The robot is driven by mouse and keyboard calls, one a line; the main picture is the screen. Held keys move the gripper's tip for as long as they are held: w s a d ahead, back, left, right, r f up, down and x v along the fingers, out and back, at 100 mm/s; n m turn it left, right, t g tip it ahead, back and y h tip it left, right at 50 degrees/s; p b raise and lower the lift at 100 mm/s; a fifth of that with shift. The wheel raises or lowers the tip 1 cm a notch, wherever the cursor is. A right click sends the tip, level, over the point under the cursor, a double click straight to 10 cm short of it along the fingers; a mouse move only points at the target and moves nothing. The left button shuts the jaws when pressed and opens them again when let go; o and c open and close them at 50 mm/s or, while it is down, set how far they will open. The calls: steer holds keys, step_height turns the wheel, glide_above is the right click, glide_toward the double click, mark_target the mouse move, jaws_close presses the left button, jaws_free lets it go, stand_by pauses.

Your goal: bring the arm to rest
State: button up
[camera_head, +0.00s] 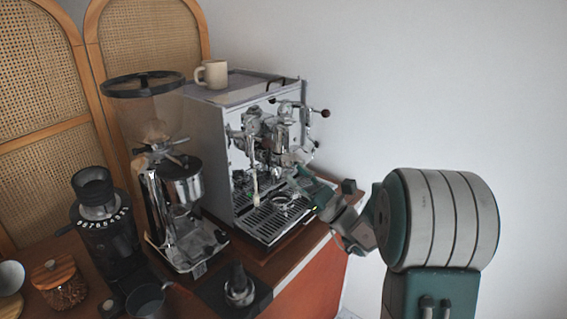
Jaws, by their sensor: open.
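My arm comes in from the right, with its green and grey links in front of the white wall. My gripper (308,184) is at the right side of the espresso machine (212,148), near its front and above the drip tray (262,226). The gripper is open. Its fingertips are small and dark against the machine, so I cannot tell whether they touch anything. A round metal piece (283,203) sits on the drip tray just left of the gripper.
A beige mug (213,74) stands on the machine. A tall grinder (183,190), a black grinder (104,228), a tamper (239,287) on a dark mat and a wooden-lidded jar (58,281) crowd the cart top (330,218). Free room lies right, before the wall.

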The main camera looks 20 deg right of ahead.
steer(key=shift+s+d+f, duration=0.15)
steer(key=shift+s, duration=0.05)
stand_by(0.3)
steer(key=s+a+f+n+g+h, duration=0.2)
steer(key=s+a+f+n+g, duration=0.1)
steer(key=s+a+n+g, duration=1.3)
steer(key=s+d+f+n+t+h, duration=0.3)
steer(key=s+d+n+h, duration=0.6)
steer(key=h, duration=0.5)
steer(key=shift+s+d+f, duration=0.15)
steer(key=shift+s+d, duration=0.15)
steer(key=shift+s, duration=0.8)
